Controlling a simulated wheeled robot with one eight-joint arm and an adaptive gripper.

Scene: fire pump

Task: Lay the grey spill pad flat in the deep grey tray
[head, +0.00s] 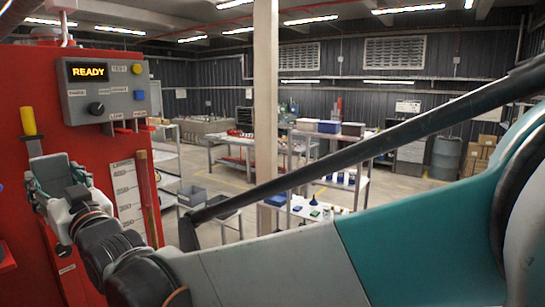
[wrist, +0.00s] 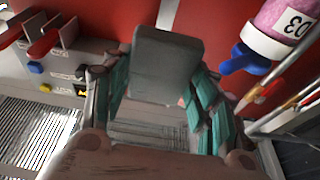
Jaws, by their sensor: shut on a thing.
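My gripper (head: 52,170) is at the left of the head view, in front of the red panel. In the wrist view its teal-padded fingers (wrist: 163,95) are shut on a grey slab, which looks like the grey spill pad (wrist: 165,60). The pad stands up between the fingers, clear of them at its upper end. A small grey open bin (head: 192,197) shows low behind my arm in the head view; I cannot tell whether it is the deep grey tray. No deep tray can be made out in the wrist view.
The red panel (head: 95,150) carries a grey control box (head: 105,92) reading READY. In the wrist view, a pink bottle (wrist: 285,28) with a blue spout is close at upper right, and a ribbed metal surface (wrist: 35,130) at left. Workbenches stand farther back.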

